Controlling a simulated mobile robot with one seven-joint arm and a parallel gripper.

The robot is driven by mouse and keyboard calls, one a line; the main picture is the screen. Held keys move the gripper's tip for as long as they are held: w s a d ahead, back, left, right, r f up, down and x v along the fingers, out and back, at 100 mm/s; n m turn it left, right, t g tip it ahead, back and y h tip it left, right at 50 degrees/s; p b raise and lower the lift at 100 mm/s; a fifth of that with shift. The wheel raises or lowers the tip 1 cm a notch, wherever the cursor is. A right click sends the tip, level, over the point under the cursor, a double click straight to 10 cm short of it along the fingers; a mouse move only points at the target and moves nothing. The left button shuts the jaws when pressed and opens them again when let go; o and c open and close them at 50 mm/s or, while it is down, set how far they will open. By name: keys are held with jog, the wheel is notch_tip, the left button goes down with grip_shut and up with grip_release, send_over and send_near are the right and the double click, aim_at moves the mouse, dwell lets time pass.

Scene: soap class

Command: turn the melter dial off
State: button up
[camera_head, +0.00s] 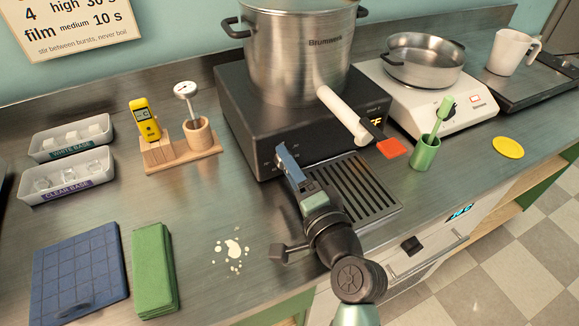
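The melter is a black box (238,119) with a large steel pot (300,55) on top, in the middle of the head view. A white tube (345,114) with an orange-red tab (391,148) sticks out from its front. Lit yellow letters (377,121) on the front panel read "FF" where visible; the tube covers part of the display. My gripper (288,165) is at the left part of the melter's front face, fingers toward the panel. I cannot make out the dial; my gripper covers that part of the panel. Whether the fingers are open or touching anything is unclear.
A drip grate (375,200) lies in front of the melter. Left are a wooden thermometer stand (180,156) and trays (66,187).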

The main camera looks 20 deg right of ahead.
jog(key=shift+o, duration=0.8)
jog(key=shift+f, duration=0.1)
jog(key=shift+s, duration=0.15)
jog(key=s, duration=0.8)
jog(key=s+r, duration=0.1)
jog(key=s, duration=0.3)
jog(key=shift+s+b, duration=0.3)
jog(key=shift+s, duration=0.05)
jog(key=shift+f, duration=0.1)
